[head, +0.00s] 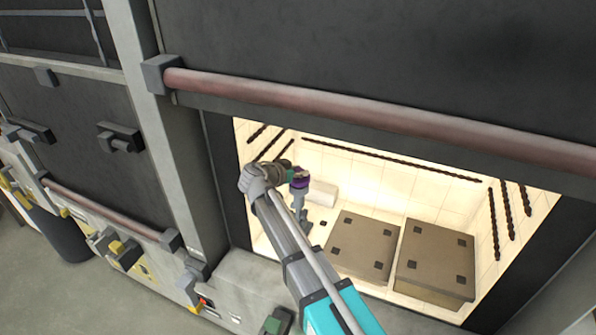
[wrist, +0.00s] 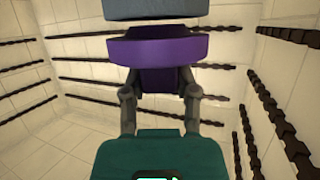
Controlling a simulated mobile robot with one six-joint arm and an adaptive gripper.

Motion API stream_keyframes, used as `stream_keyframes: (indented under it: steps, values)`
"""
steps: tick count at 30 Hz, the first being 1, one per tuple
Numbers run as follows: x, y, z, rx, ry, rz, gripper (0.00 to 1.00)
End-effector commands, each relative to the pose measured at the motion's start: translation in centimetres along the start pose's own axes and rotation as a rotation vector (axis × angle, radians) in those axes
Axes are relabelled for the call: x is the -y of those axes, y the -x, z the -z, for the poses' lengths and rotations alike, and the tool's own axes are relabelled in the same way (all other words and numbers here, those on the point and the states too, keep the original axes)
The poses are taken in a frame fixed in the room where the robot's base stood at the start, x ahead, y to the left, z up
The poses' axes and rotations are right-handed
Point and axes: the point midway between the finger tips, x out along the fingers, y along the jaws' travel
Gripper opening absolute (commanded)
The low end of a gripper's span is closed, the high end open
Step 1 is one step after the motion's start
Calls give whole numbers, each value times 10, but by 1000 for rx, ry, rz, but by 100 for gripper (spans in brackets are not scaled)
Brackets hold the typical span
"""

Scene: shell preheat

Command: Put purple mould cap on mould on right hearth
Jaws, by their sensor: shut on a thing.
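My gripper (head: 292,176) is inside the lit chamber, at its left side. It is shut on the purple mould cap (head: 300,183). In the wrist view the purple cap (wrist: 158,50) is a wide disc with a narrower part between the fingers (wrist: 160,90). A blue-grey piece (wrist: 155,10) shows at the top edge, beyond the cap. In the head view a blue-grey form (head: 299,201) is below the cap; I cannot tell whether they touch. Two brown-grey slabs (head: 363,243) (head: 438,252) with dark corner squares lie to the right of the gripper, and their tops look bare.
A pale block (head: 322,192) stands near the back wall. Dark twisted rods (head: 390,160) line the chamber walls. A reddish bar (head: 350,110) crosses above the opening. A grey post (head: 170,130) bounds the left. The space above the slabs is clear.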

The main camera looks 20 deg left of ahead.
Motion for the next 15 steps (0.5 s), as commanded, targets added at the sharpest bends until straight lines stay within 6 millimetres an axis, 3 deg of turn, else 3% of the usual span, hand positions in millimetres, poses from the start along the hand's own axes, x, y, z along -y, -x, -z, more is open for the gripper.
stream_keyframes:
  steps: [15]
  values:
    - [0,-4,-7,0,0,-1,0]
